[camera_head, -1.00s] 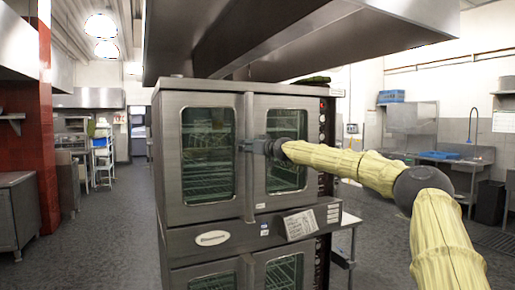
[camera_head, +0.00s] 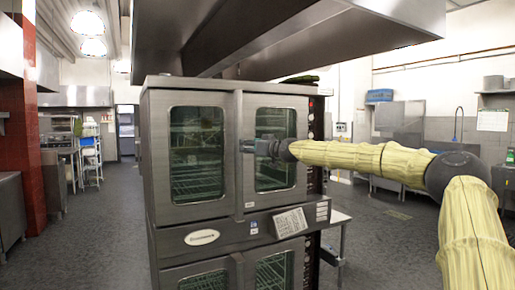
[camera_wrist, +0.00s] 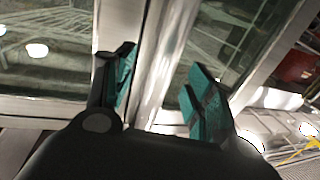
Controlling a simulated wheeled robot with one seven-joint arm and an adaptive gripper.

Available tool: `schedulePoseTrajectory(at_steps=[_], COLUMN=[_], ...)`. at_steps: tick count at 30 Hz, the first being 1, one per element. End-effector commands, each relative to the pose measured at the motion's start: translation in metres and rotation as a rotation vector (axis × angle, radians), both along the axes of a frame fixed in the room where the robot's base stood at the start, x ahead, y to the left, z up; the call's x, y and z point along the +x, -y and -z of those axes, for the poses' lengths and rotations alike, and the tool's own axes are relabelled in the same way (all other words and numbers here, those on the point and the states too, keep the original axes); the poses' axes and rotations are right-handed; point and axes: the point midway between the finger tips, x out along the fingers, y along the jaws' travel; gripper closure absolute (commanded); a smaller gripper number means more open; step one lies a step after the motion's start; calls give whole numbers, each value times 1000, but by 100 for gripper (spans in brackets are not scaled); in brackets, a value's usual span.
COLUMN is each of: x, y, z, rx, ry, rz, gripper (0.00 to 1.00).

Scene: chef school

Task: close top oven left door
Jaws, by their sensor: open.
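The top oven's left door (camera_head: 197,153) is a steel-framed glass door that looks flush with the oven front in the head view. The top oven's right door (camera_head: 275,150) stands beside it and also looks shut. My gripper (camera_head: 244,146) is at the seam between the two doors, about mid-height. In the wrist view my gripper (camera_wrist: 160,88) is open, its teal finger pads on either side of a vertical steel strip, with glass to both sides. I cannot tell whether the fingers touch the doors.
A lower oven (camera_head: 238,270) sits below, with a label panel (camera_head: 202,237) between. A steel hood (camera_head: 270,35) hangs above. A control panel (camera_head: 315,120) runs down the oven's right edge. The floor (camera_head: 105,215) to the left is clear.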

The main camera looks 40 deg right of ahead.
Motion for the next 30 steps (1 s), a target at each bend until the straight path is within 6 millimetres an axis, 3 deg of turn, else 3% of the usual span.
schedulePoseTrajectory(at_steps=[13, 30], x=[-33, -39], y=[3, 4], z=[-1, 1], rx=[2, 2], ry=[2, 1], rz=[0, 1], gripper=[45, 45])
